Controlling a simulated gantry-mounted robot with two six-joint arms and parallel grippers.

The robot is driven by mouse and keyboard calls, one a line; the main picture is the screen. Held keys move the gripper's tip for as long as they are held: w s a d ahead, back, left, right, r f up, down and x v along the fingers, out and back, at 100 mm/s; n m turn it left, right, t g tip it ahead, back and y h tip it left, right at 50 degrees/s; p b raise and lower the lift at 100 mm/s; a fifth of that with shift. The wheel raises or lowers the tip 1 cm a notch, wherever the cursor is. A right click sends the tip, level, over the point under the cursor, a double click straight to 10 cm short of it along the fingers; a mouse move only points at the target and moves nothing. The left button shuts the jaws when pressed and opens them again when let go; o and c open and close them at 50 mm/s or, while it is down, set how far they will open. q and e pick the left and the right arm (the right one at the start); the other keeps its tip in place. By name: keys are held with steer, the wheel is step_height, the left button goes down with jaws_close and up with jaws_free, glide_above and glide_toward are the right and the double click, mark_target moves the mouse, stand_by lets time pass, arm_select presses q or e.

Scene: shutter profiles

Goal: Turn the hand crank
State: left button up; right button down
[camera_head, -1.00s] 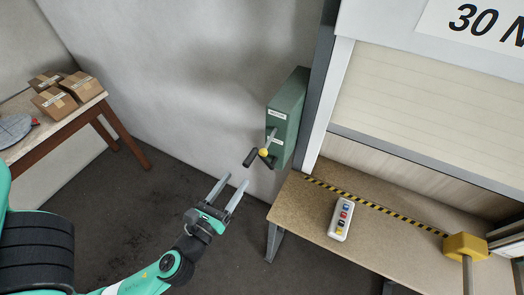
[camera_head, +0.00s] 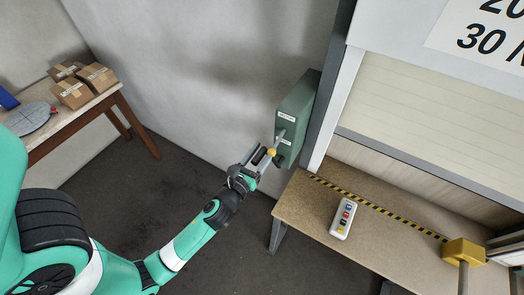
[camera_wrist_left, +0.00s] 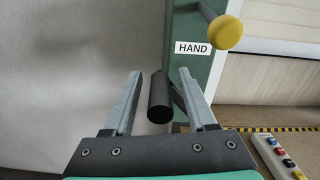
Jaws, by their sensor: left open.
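The hand crank is on the front of a green box (camera_head: 297,112) mounted beside the shutter frame. In the left wrist view the black handle (camera_wrist_left: 159,97) stands between the two grey fingers of my left gripper (camera_wrist_left: 158,85), with a visible gap on the left side. The yellow knob (camera_wrist_left: 226,33) is up and right, outside the fingers, near a "HAND" label (camera_wrist_left: 193,48). In the head view my left gripper (camera_head: 264,160) is open at the crank. My right gripper is not seen.
A brown bench (camera_head: 305,206) with a striped edge stands right of the box and carries a button panel (camera_head: 342,218) and a yellow block (camera_head: 464,251). Cartons (camera_head: 84,83) lie on a table at the far left. The floor between is clear.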

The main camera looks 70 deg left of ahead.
arm_select(q)
steer(key=shift+c, duration=0.2)
jaws_close()
steer(key=shift+f, duration=0.1)
stand_by(1.0)
